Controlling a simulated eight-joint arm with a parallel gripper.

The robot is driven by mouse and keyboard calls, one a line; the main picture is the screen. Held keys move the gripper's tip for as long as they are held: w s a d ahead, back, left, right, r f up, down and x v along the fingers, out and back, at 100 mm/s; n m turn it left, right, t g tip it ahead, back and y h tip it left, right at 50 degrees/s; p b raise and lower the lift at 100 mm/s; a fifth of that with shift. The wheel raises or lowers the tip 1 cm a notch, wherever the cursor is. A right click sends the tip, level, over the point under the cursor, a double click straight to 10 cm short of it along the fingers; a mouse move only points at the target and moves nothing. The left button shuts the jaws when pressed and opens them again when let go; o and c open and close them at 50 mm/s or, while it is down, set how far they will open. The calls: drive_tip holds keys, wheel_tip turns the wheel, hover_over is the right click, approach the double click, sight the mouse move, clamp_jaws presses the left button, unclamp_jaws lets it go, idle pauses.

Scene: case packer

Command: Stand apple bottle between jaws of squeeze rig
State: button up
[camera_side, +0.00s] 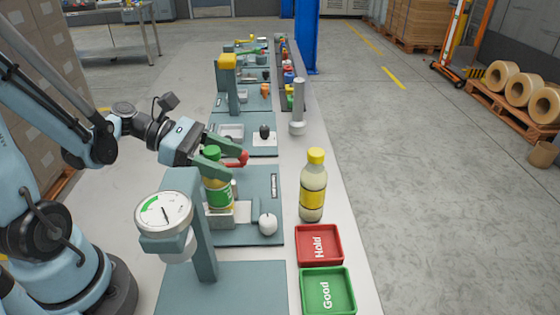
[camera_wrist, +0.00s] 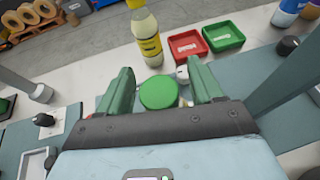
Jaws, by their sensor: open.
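The apple bottle (camera_side: 218,194), with a green cap and green label, stands upright at the squeeze rig (camera_side: 262,202), a grey-blue plate with pale blocks and a white ball knob. Pale blocks show beside the bottle's lower part; the gauge post partly hides its base, so I cannot tell whether both jaws touch it. My gripper (camera_side: 238,162) is open, its green fingers either side of the bottle's upper part. In the wrist view, the round green cap (camera_wrist: 158,92) lies between the open fingers, with gaps on both sides.
A yellow-capped bottle (camera_side: 313,190) stands right of the rig. Red Hold (camera_side: 337,245) and green Good (camera_side: 306,296) trays lie at the front right. A dial gauge post (camera_side: 204,245) stands in front. Other stations and a grey post (camera_side: 297,105) lie behind.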

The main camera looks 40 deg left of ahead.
drive_tip(key=v, duration=1.2)
drive_tip(key=x, duration=1.2)
drive_tip(key=shift+r, duration=0.3)
drive_tip(key=shift+f, duration=0.15)
